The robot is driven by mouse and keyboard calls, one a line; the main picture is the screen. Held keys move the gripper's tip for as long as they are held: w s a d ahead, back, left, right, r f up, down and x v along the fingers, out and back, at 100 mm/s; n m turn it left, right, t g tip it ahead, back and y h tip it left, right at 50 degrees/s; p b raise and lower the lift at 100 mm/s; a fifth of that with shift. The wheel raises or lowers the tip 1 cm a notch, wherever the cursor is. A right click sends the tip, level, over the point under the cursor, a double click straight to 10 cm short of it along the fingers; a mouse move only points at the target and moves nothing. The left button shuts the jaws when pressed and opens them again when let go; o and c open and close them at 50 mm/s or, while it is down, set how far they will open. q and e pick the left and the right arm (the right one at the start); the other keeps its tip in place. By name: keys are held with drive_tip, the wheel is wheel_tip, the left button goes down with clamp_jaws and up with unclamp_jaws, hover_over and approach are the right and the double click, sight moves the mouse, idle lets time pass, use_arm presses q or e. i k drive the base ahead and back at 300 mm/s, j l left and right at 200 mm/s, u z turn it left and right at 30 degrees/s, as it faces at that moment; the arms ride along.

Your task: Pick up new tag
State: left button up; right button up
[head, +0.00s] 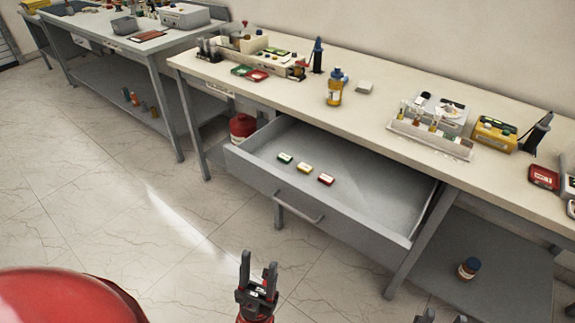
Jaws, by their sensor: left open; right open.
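An open grey drawer (262,178) holds three small tag-like blocks in a row: a green one (285,158), a yellow one (304,168) and a red one (326,180). I cannot tell which is the new tag. My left gripper (258,262) is open and empty, in front of the drawer and below its handle in the picture. Only the fingertips of my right gripper (443,317) show at the bottom edge; it is open, and the rest is out of frame.
The drawer is under a long bench (385,88) carrying a yellow bottle (334,92), a vial rack (430,135), a yellow box (494,135) and green and red flat pieces (250,73). A brown bottle (468,268) stands on the lower shelf. Floor left of the drawer is clear.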

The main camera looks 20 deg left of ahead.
sight(286, 159)
drive_tip(key=u, duration=0.5)
drive_tip(key=j+u, duration=0.1)
drive_tip(key=u, duration=0.4)
drive_tip(key=i+u, duration=0.1)
drive_tip(key=u, duration=0.85)
drive_tip(key=i+u, duration=0.1)
drive_tip(key=i, duration=2.25)
drive_tip(key=i+z, duration=0.15)
drive_tip(key=z, duration=0.3)
drive_tip(key=i+j+z, duration=0.1)
drive_tip(key=z, duration=0.35)
drive_tip(key=i+j+z, duration=0.15)
drive_tip(key=z, duration=0.3)
drive_tip(key=i+j+z, duration=0.2)
drive_tip(key=z, duration=0.3)
